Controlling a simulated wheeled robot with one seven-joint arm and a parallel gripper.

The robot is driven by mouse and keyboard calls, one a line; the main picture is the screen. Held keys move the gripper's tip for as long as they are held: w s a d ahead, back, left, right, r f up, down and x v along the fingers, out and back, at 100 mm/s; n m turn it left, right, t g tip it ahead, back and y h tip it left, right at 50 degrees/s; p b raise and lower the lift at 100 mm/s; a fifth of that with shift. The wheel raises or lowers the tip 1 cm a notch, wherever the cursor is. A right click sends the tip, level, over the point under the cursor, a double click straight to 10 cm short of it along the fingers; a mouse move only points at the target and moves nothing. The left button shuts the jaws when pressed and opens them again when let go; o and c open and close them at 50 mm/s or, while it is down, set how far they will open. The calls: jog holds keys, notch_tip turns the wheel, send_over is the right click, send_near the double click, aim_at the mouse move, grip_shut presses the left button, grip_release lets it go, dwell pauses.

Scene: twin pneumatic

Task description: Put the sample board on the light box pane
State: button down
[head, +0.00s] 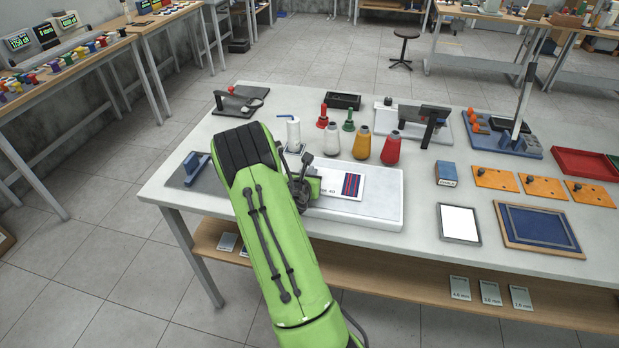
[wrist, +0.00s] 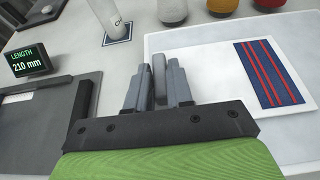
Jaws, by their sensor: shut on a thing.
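The sample board (head: 350,183) is a white card with a blue, red-striped fabric patch at its right end. It also shows in the wrist view (wrist: 212,72), to the right of my fingers. My gripper (head: 303,187) is shut on a grey upright piece at the board's left side, seen between the fingers in the wrist view (wrist: 158,78). The board lies over a thick white slab with an inset pane, which looks like the light box (head: 378,217). I cannot tell whether the board touches the pane. My arm hides the slab's left part.
A bottle (head: 293,133) and several thread cones (head: 391,149) stand behind the slab. A dark plate with a blue block (head: 196,167) is at the left. A dark-framed white panel (head: 459,224) and a blue framed board (head: 537,227) lie to the right.

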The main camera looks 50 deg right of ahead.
jog(key=shift+r, duration=0.1)
jog(key=c, duration=1)
grip_release()
jog(key=s+a+r+m+y, duration=0.4)
jog(key=a+m, duration=0.3)
jog(key=a, duration=0.6)
jog(key=s+a+r+m+y, duration=0.4)
jog(key=s+a+r+m, duration=0.3)
jog(key=a, duration=0.7)
jog(key=s+a+r+m+y+b, duration=0.1)
jog(key=s+a+r+m+y, duration=0.3)
jog(key=a, duration=0.9)
jog(key=shift+s+a+r+m, duration=0.1)
jog(key=shift+s+r+m, duration=0.25)
jog(key=shift+m, duration=0.45)
jog(key=shift+s+r+m, duration=0.3)
jog(key=shift+s+m, duration=0.1)
jog(key=shift+m, duration=0.4)
jog(key=shift+s+a+r+m, duration=0.1)
jog(key=shift+s+r+m, duration=0.25)
jog(key=shift+m, duration=0.45)
